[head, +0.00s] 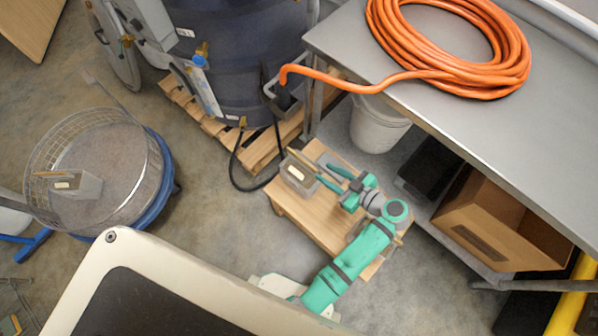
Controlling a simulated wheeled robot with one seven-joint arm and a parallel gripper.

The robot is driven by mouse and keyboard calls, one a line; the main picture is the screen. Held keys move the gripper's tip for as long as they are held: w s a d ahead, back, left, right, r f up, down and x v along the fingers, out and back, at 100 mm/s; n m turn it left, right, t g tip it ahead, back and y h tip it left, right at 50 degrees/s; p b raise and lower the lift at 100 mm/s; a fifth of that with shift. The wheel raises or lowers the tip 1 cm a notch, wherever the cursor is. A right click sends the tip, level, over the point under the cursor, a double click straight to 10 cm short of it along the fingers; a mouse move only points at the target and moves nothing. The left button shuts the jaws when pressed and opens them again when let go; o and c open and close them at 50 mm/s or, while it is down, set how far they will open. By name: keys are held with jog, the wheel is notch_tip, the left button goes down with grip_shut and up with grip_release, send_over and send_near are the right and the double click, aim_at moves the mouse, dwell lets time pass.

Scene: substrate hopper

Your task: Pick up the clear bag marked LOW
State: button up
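Two small greyish, see-through objects that look like bags show in the head view, each with a pale label and a tan strip on top. One bag (299,176) is at the far left end of a low wooden bench. The other bag (82,187) is in the round wire basket at left. The labels are too small to read, so I cannot tell which is marked LOW. My gripper (323,173) is over the bench, just right of the bench bag. Its two green fingers are apart with nothing seen between them; whether they touch the bag is unclear.
The wire basket (40,150) sits on a blue wheeled base. A dark drum (240,60) stands on a wooden pallet (185,100). A metal table (480,115) with an orange hose (450,85) overhangs a white bucket (377,125) and cardboard box (490,215). Floor between basket and bench is clear.

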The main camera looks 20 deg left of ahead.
aim_at(302, 161)
jog(key=shift+y, duration=0.3)
jog(key=x, duration=1.2)
jog(key=shift+s+a+f, duration=0.15)
jog(key=shift+s+f, duration=0.15)
jog(key=shift+s, duration=0.05)
grip_shut()
dwell(0.7)
jog(key=shift+r, duration=0.1)
